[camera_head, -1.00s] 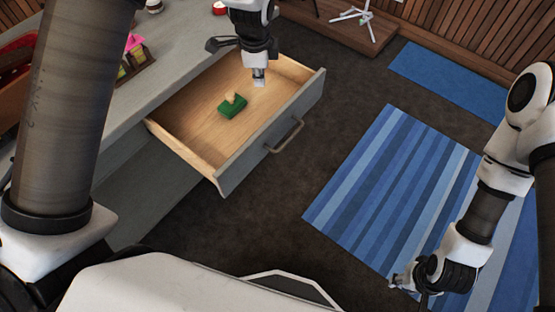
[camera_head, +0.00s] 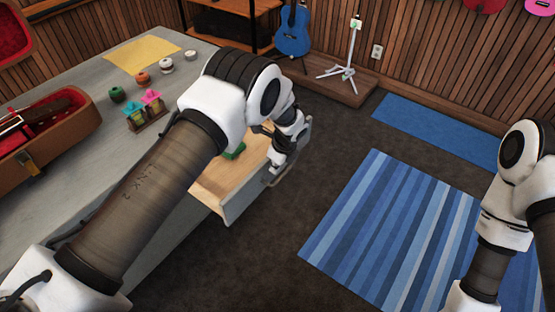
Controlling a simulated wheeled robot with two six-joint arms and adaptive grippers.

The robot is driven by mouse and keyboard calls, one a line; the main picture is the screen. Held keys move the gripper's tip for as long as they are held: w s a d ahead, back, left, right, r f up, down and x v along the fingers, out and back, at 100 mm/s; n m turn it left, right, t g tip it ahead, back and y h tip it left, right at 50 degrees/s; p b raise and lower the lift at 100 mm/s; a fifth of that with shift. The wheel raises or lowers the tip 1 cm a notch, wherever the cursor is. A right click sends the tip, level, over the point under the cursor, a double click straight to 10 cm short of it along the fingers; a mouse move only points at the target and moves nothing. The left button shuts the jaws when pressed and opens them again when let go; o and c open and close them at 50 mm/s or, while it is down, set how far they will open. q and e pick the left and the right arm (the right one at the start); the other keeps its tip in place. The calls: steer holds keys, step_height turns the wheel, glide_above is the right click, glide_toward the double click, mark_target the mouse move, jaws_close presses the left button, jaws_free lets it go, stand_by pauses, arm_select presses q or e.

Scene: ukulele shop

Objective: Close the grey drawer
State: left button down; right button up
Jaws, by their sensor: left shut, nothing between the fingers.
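The grey drawer (camera_head: 238,205) stands open from the grey counter, its pale wooden inside partly showing. A small green object (camera_head: 236,151) lies in it, partly covered by my left arm. My left gripper (camera_head: 273,178) is shut and empty, pointing down at the drawer's front panel near its handle. I cannot tell whether it touches the panel. The handle is mostly hidden by the gripper. My right arm hangs at the right edge, and its gripper is out of the picture.
The grey counter (camera_head: 70,138) holds an open brown instrument case (camera_head: 62,140), a yellow cloth (camera_head: 143,53) and several small items. A striped blue rug (camera_head: 385,235) lies right of the drawer. A blue guitar (camera_head: 293,30) and a white stand (camera_head: 346,60) are behind. Dark floor before the drawer is clear.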

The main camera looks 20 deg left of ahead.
arm_select(q)
steer(key=x, duration=0.4)
steer(key=shift+w+a+f, duration=0.15)
steer(key=shift+w+f, duration=0.05)
steer(key=shift+f, duration=0.05)
